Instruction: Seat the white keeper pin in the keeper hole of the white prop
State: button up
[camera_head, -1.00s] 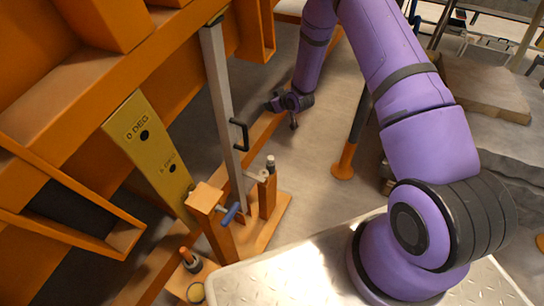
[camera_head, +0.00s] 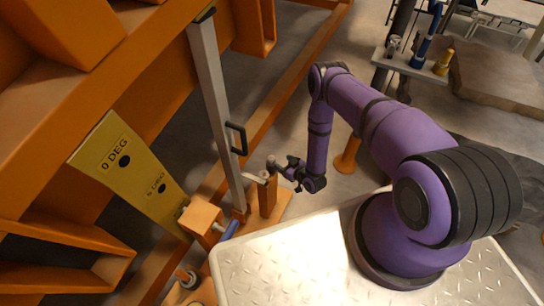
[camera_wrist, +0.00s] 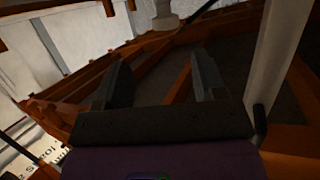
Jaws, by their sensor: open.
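The white prop (camera_head: 214,105) is a pale post leaning against the orange frame, with a black handle on its side. It also shows at the right of the wrist view (camera_wrist: 284,55). A small pale-topped pin (camera_head: 271,161), possibly the white keeper pin, stands at the top of a short orange post right of the prop's foot. A white flanged piece (camera_wrist: 165,14) shows at the top of the wrist view, beyond the fingers. My gripper (camera_head: 283,170) is beside the short post, open, with nothing between its fingers (camera_wrist: 160,80). I cannot make out the keeper hole.
A yellow plate (camera_head: 118,150) marked "0 DEG" stands left of the prop. A blue-handled part (camera_head: 230,228) sits by an orange block (camera_head: 200,216) near the prop's foot. An orange stand (camera_head: 348,155) is right of my gripper. A shelf (camera_head: 410,64) with several items is at upper right.

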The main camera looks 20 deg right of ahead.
aim_at(272, 158)
jog(key=shift+s+a+f+x, duration=0.1)
jog(key=shift+a+x, duration=0.05)
jog(key=shift+x, duration=1.6)
jog(key=shift+s+a+f+x, duration=0.1)
jog(key=shift+f+x, duration=0.05)
jog(key=shift+x, duration=1.6)
jog(key=shift+s+a+f+x, duration=0.1)
jog(key=shift+a+x, duration=0.05)
jog(key=shift+x, duration=1.6)
jog(key=c, duration=1)
jog(key=shift+r, duration=0.1)
